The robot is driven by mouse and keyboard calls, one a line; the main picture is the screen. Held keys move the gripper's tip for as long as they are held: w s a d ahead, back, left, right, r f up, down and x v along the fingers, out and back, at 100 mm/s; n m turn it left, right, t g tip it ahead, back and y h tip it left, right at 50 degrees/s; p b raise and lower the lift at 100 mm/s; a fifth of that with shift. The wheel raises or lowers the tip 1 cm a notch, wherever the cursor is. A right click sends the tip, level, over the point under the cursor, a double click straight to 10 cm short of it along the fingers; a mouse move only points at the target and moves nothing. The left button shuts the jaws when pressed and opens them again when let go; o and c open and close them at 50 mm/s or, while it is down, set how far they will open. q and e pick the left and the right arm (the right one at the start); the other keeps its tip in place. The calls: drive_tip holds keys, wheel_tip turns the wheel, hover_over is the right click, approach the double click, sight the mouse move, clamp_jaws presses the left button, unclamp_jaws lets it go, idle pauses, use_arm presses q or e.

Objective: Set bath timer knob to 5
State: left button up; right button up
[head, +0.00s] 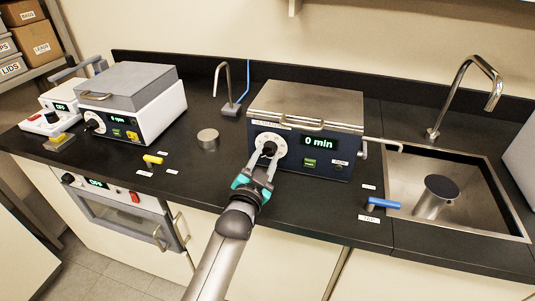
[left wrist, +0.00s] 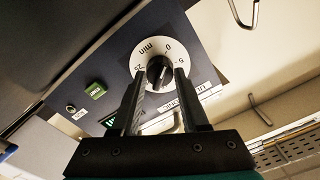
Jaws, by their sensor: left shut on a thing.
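The bath (head: 305,125) is a dark blue box with a metal lid and stands on the black counter. Its display (head: 319,142) reads "0 min". The timer knob (head: 269,147) is black on a round white dial on the front's left side. My left gripper (head: 265,160) is shut on the knob, one finger on each side. The left wrist view shows the knob (left wrist: 158,70) between the fingertips, with dial marks 0, 5 and 25 and the word "min" visible. The lower part of the dial is partly hidden by the fingers. My right gripper is not in view.
A green button (head: 309,162) sits under the display. A white device with a grey lid (head: 130,95) stands at left. A round metal piece (head: 208,138) and yellow piece (head: 153,159) lie between. At right are a blue-handled item (head: 383,203) and a sink (head: 465,215).

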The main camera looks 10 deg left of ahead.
use_arm(q)
clamp_jaws()
drive_tip(key=m, duration=0.5)
drive_tip(key=shift+m, duration=0.3)
drive_tip(key=m, duration=0.4)
drive_tip(key=o, duration=0.9)
unclamp_jaws()
drive_tip(key=shift+c, duration=0.2)
drive_tip(key=shift+s, duration=0.15)
drive_tip(key=s+p, duration=0.3)
drive_tip(key=s, duration=0.4)
drive_tip(key=shift+s+a, duration=0.15)
drive_tip(key=shift+s, duration=0.25)
